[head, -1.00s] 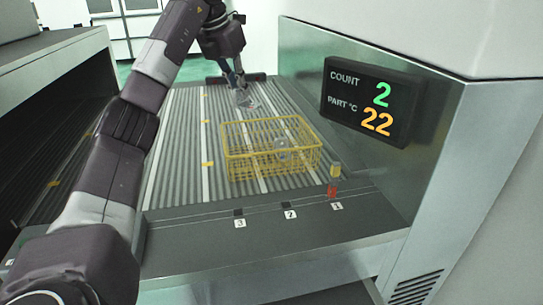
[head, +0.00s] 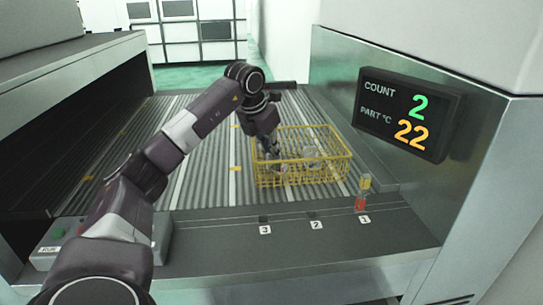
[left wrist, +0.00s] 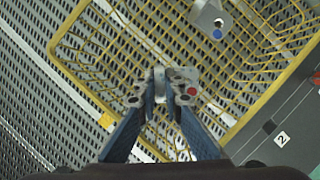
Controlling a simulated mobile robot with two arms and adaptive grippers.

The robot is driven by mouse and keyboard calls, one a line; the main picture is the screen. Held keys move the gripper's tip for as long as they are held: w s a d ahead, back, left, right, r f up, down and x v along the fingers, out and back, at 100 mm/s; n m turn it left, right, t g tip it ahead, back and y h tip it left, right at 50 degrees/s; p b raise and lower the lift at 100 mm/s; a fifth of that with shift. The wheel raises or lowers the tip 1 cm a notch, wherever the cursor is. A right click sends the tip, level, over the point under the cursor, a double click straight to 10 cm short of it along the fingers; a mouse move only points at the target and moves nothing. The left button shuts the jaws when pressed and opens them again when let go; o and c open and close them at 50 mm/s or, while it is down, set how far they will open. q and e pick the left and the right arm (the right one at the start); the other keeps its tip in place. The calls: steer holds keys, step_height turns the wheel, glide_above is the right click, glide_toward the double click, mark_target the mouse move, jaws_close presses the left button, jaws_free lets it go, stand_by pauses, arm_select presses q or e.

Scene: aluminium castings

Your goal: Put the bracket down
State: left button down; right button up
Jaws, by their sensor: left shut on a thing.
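The bracket (left wrist: 176,84) is a small grey casting with holes and a red dot. My left gripper (left wrist: 160,98) is shut on it in the left wrist view. In the head view my left gripper (head: 271,150) is at the left part of the yellow wire basket (head: 345,165), and the bracket is hard to make out there. The basket also shows in the left wrist view (left wrist: 78,62), beneath the bracket. Whether the bracket touches the basket floor I cannot tell. Another grey casting (head: 311,156) with a blue dot lies in the basket; it also shows in the left wrist view (left wrist: 211,16).
The basket stands on a ribbed conveyor (head: 200,190). A display (head: 406,115) on the right wall reads count 2 and part 22. A red and yellow stack light (head: 363,193) stands by label 1. Labels 2 and 3 mark the front ledge (head: 290,240).

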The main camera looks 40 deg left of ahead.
arm_select(q)
steer(key=shift+f, duration=0.5)
steer(key=c, duration=2)
jaws_free()
steer(key=shift+f, duration=0.1)
steer(key=shift+c, duration=0.2)
steer(key=v, duration=1.2)
steer(key=shift+b, duration=0.4)
